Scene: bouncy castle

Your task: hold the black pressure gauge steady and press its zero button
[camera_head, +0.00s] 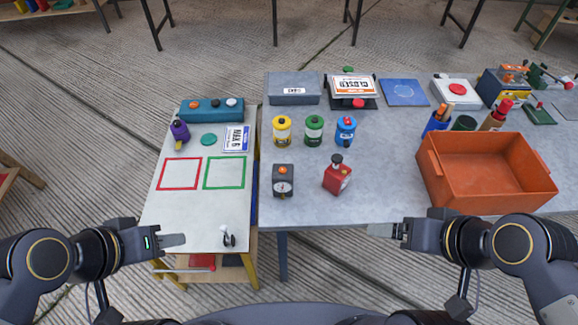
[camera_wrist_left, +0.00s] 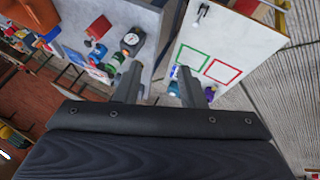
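The black pressure gauge (camera_head: 283,181) stands upright near the front left edge of the grey table, its round white dial facing me and an orange button (camera_head: 283,170) on top. It also shows in the left wrist view (camera_wrist_left: 131,40). My left gripper (camera_head: 184,240) is open and empty, in front of the white side table, to the left of and nearer than the gauge. Its two fingers show apart in the left wrist view (camera_wrist_left: 158,86). My right gripper (camera_head: 372,230) is at the grey table's front edge, right of the gauge, with nothing visible in it; its finger gap cannot be made out.
A red device (camera_head: 337,175) stands just right of the gauge. Yellow (camera_head: 282,130), green (camera_head: 314,129) and blue (camera_head: 346,130) canisters stand behind. An orange crate (camera_head: 487,192) fills the right side. The white side table (camera_head: 185,215) has red and green outlined squares.

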